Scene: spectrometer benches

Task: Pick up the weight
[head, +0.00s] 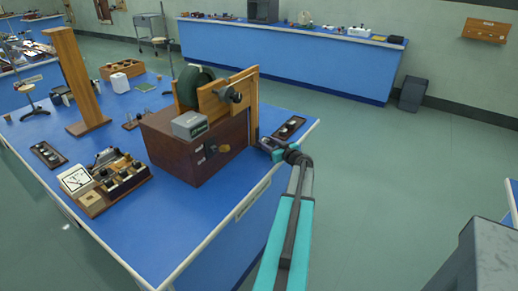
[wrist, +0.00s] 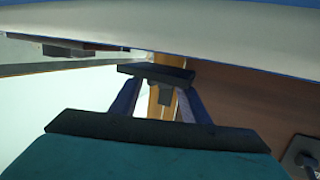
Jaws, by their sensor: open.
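My gripper (head: 272,147) is at the right side of the brown wooden cabinet (head: 190,160), close to the wooden post on its right end. In the wrist view its two bluish fingers (wrist: 160,98) are apart. A small dark grey block (wrist: 165,92) shows between them, in front of the light wooden post (wrist: 153,108). It may be the weight, but I cannot tell for sure, nor whether the fingers touch it. In the head view I cannot make out the weight, as the gripper and post crowd that spot.
A dark tray with small parts (head: 289,128) lies on the blue bench (head: 150,235) just right of the gripper. A grey box (head: 190,125) sits on the cabinet beside a dark green drum (head: 194,84).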

